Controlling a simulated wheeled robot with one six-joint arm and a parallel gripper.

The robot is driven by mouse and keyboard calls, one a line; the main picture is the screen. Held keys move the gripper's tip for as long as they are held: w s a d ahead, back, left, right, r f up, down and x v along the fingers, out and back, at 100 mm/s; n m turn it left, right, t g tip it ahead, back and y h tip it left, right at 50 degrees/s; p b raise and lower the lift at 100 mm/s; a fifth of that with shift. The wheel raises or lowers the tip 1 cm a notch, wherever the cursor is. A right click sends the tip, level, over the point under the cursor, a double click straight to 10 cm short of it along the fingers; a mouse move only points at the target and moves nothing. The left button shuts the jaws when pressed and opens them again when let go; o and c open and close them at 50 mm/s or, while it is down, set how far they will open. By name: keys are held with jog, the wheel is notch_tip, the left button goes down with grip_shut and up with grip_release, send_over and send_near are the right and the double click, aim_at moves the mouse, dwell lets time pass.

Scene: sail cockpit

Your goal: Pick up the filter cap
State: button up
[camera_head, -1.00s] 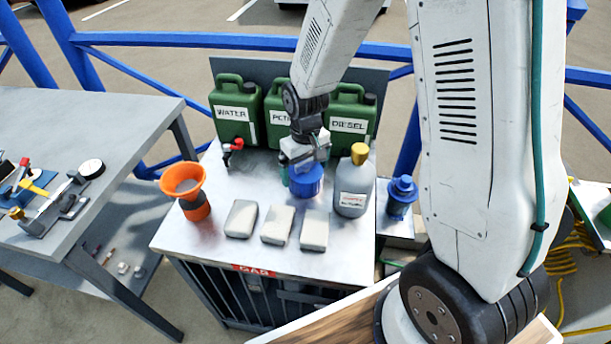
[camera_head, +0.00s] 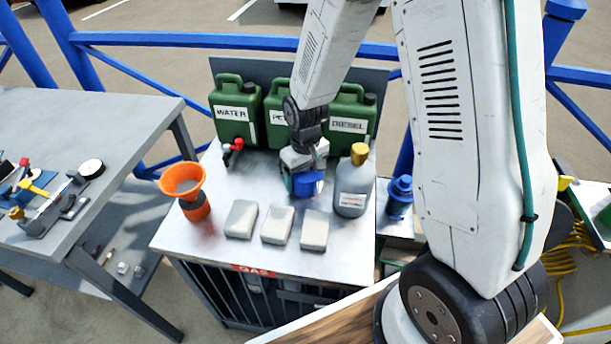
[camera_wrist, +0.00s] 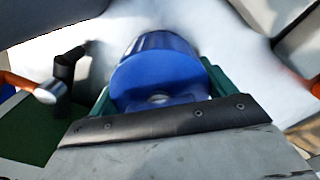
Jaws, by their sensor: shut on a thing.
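The filter cap (camera_head: 308,183) is a blue round cap, held over the metal cabinet top behind the row of pale blocks. My gripper (camera_head: 291,181) is shut on it, and the cap looks tilted in the head view. In the wrist view the blue cap (camera_wrist: 158,75) sits between the green fingers of my gripper (camera_wrist: 157,92), with its ribbed side and flat face showing. Whether the cap still touches the cabinet top is hard to tell.
A grey bottle with a yellow cap (camera_head: 352,190) stands close right of my gripper. Green jerrycans (camera_head: 235,110) stand behind. An orange funnel (camera_head: 184,185) is at left, a red-handled valve (camera_head: 233,147) behind it. Pale blocks (camera_head: 277,225) lie in front. The cabinet top (camera_head: 215,265) is clear at front.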

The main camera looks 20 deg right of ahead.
notch_tip(320, 180, up, 21)
dwell(0.8)
jog(key=shift+f, duration=0.15)
dwell(1.2)
